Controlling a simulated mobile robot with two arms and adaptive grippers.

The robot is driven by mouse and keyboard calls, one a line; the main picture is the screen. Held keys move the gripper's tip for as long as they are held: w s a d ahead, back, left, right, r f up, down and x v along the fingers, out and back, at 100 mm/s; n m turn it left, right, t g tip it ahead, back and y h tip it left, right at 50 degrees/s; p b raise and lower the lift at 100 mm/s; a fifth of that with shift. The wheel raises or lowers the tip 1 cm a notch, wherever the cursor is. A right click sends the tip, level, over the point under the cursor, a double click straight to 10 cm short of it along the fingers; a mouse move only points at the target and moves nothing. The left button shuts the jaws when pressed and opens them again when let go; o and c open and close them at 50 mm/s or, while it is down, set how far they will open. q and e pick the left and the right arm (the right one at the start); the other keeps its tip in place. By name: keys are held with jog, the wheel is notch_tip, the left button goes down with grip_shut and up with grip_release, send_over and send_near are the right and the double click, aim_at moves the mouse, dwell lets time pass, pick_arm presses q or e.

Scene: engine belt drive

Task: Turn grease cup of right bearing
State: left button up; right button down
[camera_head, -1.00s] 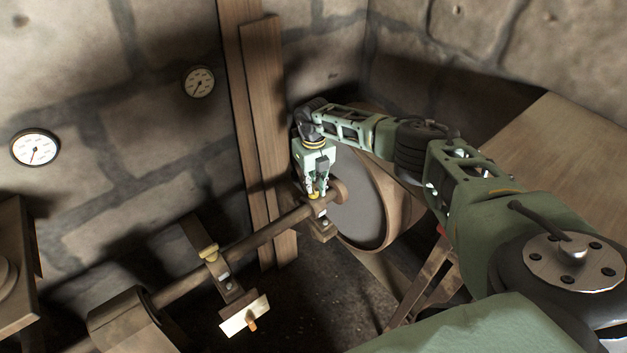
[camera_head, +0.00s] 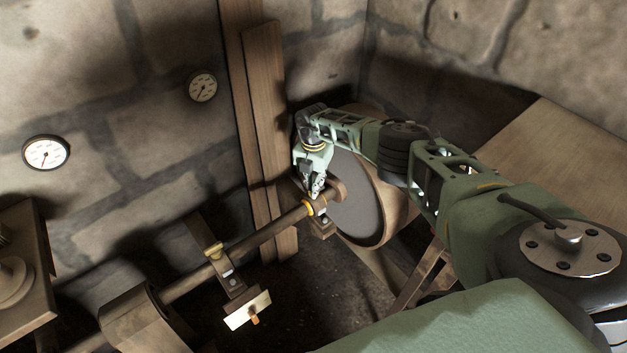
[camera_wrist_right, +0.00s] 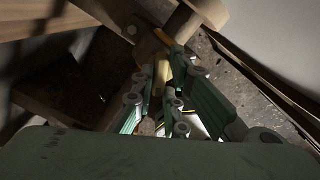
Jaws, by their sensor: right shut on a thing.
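The right bearing (camera_head: 323,229) carries the shaft beside the large wheel in the head view. Its yellow brass grease cup (camera_head: 308,207) sits on top and also shows in the right wrist view (camera_wrist_right: 163,72). My right gripper (camera_head: 315,192) comes down on the cup from above, tilted. In the right wrist view its fingers (camera_wrist_right: 166,88) are shut on the cup and hide part of it. My left gripper is in neither view.
The large wheel (camera_head: 365,195) stands close right of my gripper. Wooden posts (camera_head: 262,110) rise behind it. Two gauges (camera_head: 46,152) hang on the stone wall.

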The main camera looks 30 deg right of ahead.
jog(key=shift+r+m, duration=0.1)
jog(key=shift+m, duration=0.4)
jog(key=c, duration=1.8)
grip_release()
jog(key=shift+o, duration=0.2)
notch_tip(320, 180, up, 12)
